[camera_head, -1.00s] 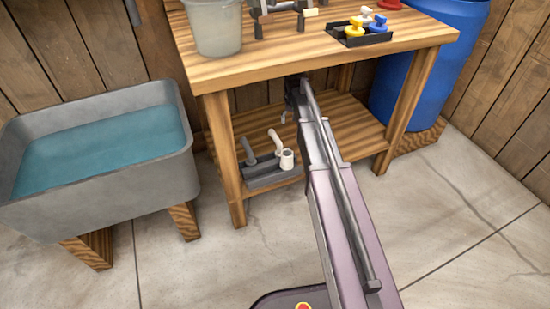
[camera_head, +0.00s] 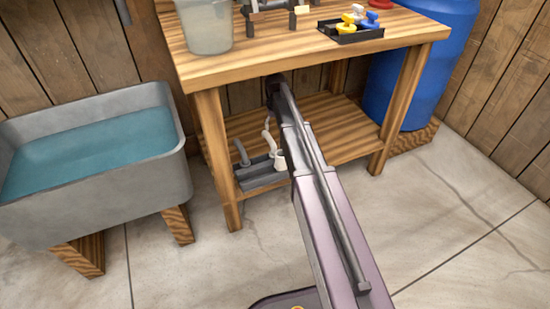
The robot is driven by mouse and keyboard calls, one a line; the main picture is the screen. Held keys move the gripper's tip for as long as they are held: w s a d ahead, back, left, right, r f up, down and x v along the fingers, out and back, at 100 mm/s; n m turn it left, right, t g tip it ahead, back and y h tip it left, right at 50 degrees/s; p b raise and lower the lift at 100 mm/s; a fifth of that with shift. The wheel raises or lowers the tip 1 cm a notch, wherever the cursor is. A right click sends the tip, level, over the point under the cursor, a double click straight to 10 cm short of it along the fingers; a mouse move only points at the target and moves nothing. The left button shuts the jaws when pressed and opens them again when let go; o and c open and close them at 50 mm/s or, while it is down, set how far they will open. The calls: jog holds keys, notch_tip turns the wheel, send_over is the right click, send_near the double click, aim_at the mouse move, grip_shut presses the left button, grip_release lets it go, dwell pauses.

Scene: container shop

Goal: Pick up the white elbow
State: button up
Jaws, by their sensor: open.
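The white elbow (camera_head: 268,137), a slim bent white piece, stands upright in a grey holder (camera_head: 262,178) on the lower shelf of the wooden bench. A grey bent piece (camera_head: 241,152) stands to its left in the holder. A wider white fitting (camera_head: 280,161) stands to its right, partly covered by my arm. My arm reaches in under the bench top, just right of the holder. My gripper is hidden behind my arm, so its distance from the elbow cannot be seen.
The bench top (camera_head: 300,50) lies above the shelf (camera_head: 345,140), which is clear to the right. Bench legs (camera_head: 218,165) flank it. A water-filled grey tub (camera_head: 130,195) stands left and a blue barrel (camera_head: 430,60) right. A bucket (camera_head: 205,25) and black tray (camera_head: 345,37) stand on top.

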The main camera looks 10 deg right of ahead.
aim_at(274, 144)
jog(key=shift+f+b, duration=3)
jog(key=shift+f, duration=0.3)
jog(key=shift+f, duration=0.1)
jog(key=f+b, duration=0.3)
jog(key=shift+a+f+b, duration=0.2)
jog(key=shift+a+b, duration=0.1)
jog(key=shift+a, duration=0.1)
jog(key=shift+f+b, duration=0.8)
grip_shut()
